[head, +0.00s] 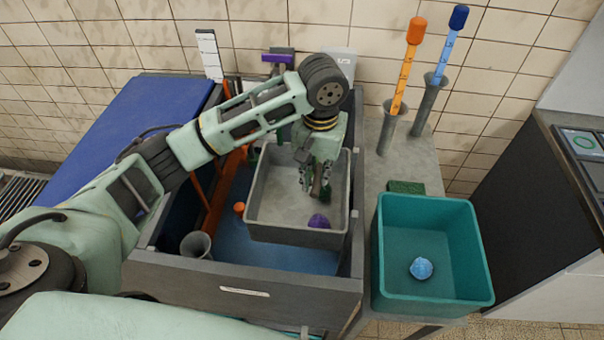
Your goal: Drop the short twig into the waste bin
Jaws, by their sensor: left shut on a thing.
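My left gripper (316,182) points down inside the grey tray (297,236), over its right half. It is shut on a small dark thing, which seems to be the short twig; the fingers hide most of it, so its outline is unclear. The teal bin (433,303), which looks like the waste bin, stands to the right of the gripper. It is open at the top and holds one crumpled light blue ball (421,268). My right gripper is not in view.
A purple object (319,221) lies in the grey tray below the gripper. The tray sits in a wide grey drawer (242,290) with a grey cup (196,244). A green sponge (406,187) lies behind the bin. Orange and blue handled tools (408,65) stand upright behind it in holders.

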